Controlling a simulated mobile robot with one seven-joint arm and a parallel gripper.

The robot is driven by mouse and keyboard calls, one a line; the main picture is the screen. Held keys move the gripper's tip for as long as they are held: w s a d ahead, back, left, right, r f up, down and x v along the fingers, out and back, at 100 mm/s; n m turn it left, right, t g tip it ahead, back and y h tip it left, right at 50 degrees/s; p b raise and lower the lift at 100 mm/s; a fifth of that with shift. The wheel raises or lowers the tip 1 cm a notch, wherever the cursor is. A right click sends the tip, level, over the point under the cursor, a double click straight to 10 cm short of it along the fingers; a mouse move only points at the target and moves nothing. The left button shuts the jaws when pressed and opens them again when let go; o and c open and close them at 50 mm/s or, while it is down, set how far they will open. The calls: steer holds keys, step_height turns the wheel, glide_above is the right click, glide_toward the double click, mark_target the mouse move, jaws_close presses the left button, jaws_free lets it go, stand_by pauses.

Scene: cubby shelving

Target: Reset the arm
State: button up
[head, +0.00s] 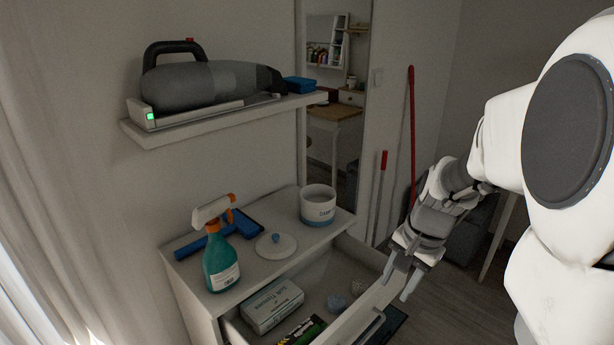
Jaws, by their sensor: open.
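My white arm comes in from the right side of the head view. My gripper (397,281) points downward and is open, with its two fingers apart. I cannot tell whether the fingers touch the drawer front. In the drawer lie a white box (272,305), a dark green and yellow pack (303,332), and small greyish items (337,303).
On the cabinet top (250,262) are a spray bottle (221,262), a blue squeegee (246,224), a white lid (276,246) and a white canister (318,206). A wall shelf (165,133) holds a handheld vacuum (205,82). A red pole (411,130) leans behind my arm.

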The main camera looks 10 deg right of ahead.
steer(key=s+a+r+n+t+p, duration=0.1)
steer(key=s+a+r+n+p, duration=0.2)
steer(key=r, duration=0.4)
steer(key=s+a+r+n+t+p, duration=0.1)
steer(key=s+a+r+n+p, duration=0.2)
steer(key=r, duration=0.4)
steer(key=s+a+r+n+t+h+p, duration=0.1)
steer(key=s+a+r+n+p, duration=0.3)
steer(key=s+r, duration=0.2)
steer(key=shift+s+a+r+n+t, duration=0.3)
steer(key=shift+s+r+n+t, duration=0.1)
steer(key=shift+r, duration=0.3)
steer(key=shift+d, duration=0.1)
stand_by(0.9)
